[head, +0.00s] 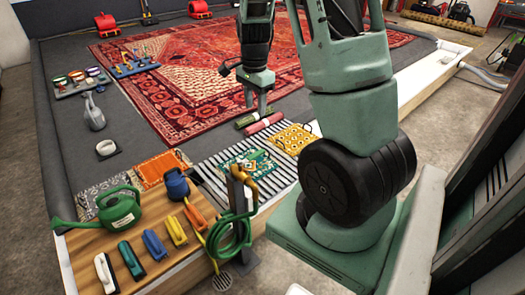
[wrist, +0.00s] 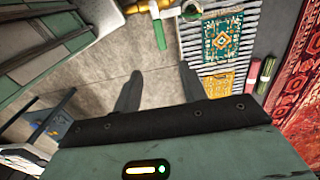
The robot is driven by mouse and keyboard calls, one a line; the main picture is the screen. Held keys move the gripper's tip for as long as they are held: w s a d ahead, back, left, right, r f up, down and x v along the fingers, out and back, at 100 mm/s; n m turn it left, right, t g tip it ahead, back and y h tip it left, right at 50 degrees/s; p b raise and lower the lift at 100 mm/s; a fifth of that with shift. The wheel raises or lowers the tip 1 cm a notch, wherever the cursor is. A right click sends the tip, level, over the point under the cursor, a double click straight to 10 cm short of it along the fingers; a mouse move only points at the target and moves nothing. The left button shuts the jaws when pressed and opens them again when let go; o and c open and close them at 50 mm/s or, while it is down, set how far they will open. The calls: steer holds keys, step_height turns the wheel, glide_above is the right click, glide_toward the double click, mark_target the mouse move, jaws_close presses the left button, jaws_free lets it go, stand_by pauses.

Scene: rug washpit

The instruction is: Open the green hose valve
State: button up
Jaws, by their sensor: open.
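The hose valve (head: 243,172) is a brass-coloured tap on top of a dark post at the front edge of the washpit. A coiled green hose (head: 232,236) hangs from the post. In the wrist view the brass fitting (wrist: 144,6) shows at the top edge, with a green bar (wrist: 159,35) sticking out from it; I cannot tell whether that bar is the handle. My gripper (head: 262,106) points down, beyond the valve and well apart from it. In the wrist view my gripper (wrist: 158,78) is open and empty, with bare floor showing between its fingers.
A wooden board (head: 150,265) left of the post holds a green watering can (head: 118,209), a blue jug (head: 177,184) and several coloured brushes. A slatted grate (head: 222,162) with small mats lies behind the valve. Rolled rugs (head: 262,124) lie near my gripper.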

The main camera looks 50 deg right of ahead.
mark_target(256, 154)
step_height(256, 154, down, 17)
steer(key=shift+f, duration=0.1)
stand_by(0.4)
jaws_close()
